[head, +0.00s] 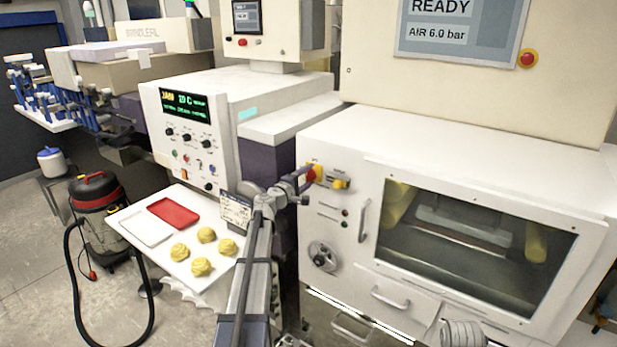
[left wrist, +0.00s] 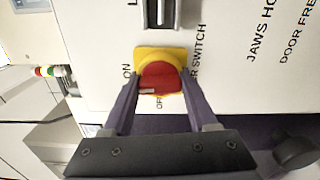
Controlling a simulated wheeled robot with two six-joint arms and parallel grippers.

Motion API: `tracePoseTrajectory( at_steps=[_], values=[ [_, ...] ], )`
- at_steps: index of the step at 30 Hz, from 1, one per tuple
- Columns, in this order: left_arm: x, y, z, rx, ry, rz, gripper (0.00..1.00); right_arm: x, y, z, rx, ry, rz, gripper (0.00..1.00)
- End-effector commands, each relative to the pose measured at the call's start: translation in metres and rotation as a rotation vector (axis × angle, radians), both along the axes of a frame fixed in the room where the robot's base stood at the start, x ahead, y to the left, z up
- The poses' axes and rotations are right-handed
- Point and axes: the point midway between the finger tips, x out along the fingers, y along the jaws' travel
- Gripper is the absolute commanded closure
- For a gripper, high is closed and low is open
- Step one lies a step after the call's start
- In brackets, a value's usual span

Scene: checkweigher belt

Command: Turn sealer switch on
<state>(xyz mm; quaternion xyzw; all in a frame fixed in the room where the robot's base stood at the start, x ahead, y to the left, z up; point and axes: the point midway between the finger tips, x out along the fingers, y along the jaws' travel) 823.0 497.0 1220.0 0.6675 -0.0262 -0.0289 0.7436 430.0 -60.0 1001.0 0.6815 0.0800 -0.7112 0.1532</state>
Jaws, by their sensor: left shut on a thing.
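In the head view the red knob (head: 312,175) is on the sealer's left front edge. My left gripper (head: 303,182) is at the knob, its two dark fingers (left wrist: 157,92) closed on the knob's sides. My right gripper is not in view.
A yellow-handled control (head: 341,184) sits just right of the switch. The sealer's windowed door (head: 470,240) is to the right. A white tray (head: 150,256) with dough pieces and a red dish (head: 174,212) is left of my arm. A vacuum cleaner (head: 98,205) stands on the floor.

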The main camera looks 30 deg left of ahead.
Motion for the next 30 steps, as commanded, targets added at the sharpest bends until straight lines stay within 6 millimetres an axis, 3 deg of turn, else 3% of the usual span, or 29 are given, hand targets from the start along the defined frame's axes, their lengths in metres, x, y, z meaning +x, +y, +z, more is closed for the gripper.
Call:
tracePoseTrajectory(
  at_steps=[9,25,26,30],
  values=[
    [-0.0010,-0.0009,-0.0007,0.105,-0.006,-0.001,0.97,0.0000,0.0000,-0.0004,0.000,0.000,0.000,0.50],
    [-0.0011,-0.0012,-0.0010,0.128,-0.007,-0.002,0.97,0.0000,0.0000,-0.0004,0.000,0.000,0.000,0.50],
    [-0.0011,-0.0012,-0.0010,0.128,-0.007,-0.002,0.40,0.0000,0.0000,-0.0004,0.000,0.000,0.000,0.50],
    [-0.0009,-0.0010,-0.0008,0.126,-0.008,-0.001,0.24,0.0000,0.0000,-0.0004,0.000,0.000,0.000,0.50]
  ],
)
